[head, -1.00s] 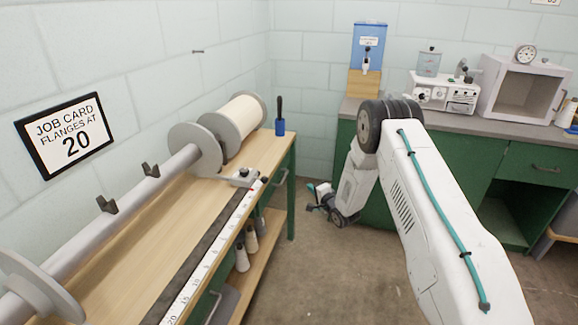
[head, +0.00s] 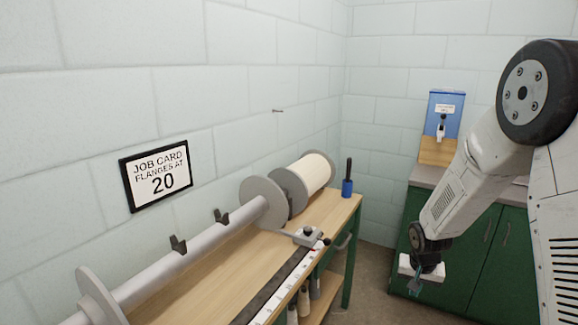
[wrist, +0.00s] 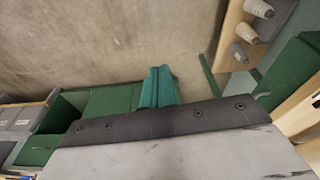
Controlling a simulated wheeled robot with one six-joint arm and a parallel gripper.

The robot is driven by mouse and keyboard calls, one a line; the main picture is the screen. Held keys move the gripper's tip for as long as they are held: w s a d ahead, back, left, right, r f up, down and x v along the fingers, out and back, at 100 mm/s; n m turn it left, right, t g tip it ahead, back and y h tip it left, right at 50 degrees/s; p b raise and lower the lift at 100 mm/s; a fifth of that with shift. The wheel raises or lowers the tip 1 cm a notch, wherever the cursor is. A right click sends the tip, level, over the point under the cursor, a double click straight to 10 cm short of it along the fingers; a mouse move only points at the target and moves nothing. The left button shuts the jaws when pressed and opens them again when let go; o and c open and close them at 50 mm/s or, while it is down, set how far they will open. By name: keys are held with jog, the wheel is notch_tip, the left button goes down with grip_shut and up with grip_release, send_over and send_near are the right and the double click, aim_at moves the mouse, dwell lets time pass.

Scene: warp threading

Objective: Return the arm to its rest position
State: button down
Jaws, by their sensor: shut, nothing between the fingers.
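My white arm with black joints reaches in from the right of the head view. My gripper (head: 414,285) hangs at the end of it, pointing down in front of the green cabinet (head: 480,262), clear of the bench. In the wrist view its teal fingers (wrist: 158,86) lie together, with nothing between them, above bare floor and green cabinetry. The wooden bench (head: 190,285) at the left carries a grey beam with flanges (head: 265,203) and a cream-wound spool (head: 313,173). My gripper is apart from all of these.
A blue dispenser (head: 446,110) stands on the grey counter. A blue cup with a dark handle (head: 347,188) is at the bench's far end. The job card (head: 158,175) on the wall reads flanges at 20. The concrete floor (wrist: 100,40) is open in the wrist view.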

jog(key=s+a+r+n, duration=0.2)
jog(key=s+a+r, duration=0.2)
jog(key=s+r, duration=1)
jog(key=s+a+r+n+y, duration=0.1)
jog(key=s+a+r, duration=0.3)
jog(key=s+r, duration=0.9)
jog(key=s+n, duration=0.1)
jog(key=s, duration=0.6)
jog(key=shift+s+a+r+n+g, duration=0.25)
jog(key=shift+a+r+n+g, duration=0.05)
jog(key=shift+a+r+n, duration=0.1)
